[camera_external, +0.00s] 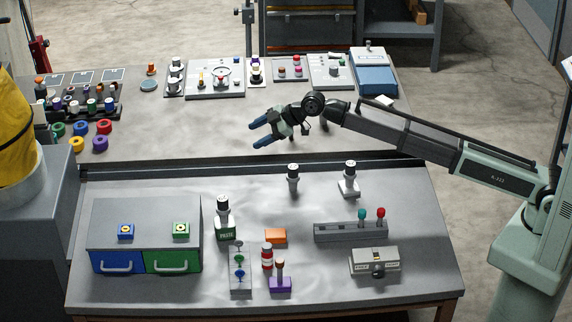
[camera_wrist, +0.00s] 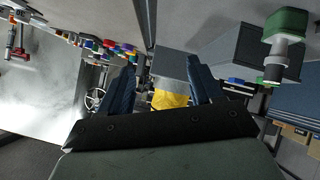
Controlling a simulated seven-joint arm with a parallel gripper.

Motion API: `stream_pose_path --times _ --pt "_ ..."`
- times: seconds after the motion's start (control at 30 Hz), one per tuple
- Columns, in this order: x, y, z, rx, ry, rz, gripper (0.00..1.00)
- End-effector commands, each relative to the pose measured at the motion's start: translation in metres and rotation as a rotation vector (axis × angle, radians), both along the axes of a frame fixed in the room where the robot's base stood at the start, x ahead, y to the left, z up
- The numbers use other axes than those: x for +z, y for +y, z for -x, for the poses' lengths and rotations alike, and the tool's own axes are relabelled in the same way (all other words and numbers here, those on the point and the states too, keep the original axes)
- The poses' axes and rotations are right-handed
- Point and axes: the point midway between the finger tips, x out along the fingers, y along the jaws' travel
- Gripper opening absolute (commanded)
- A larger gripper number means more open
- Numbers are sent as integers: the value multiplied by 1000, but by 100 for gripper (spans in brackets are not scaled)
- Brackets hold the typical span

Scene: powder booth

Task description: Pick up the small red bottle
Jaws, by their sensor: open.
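I cannot make out the red bottle in the wrist view.
Blue and green drawers (camera_external: 146,261) stand left. A grey lever box (camera_external: 350,232) and a switch box (camera_external: 375,260) stand right.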

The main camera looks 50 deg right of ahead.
Motion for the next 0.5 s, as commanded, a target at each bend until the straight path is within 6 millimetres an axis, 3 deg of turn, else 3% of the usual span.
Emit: stream_pose_path --times 0.03,0.2,0.5 --pt "-2 27 21 19 48 4 65" --pt "-12 96 89 41 215 33 65" --pt "-24 184 215 23 467 136 65"
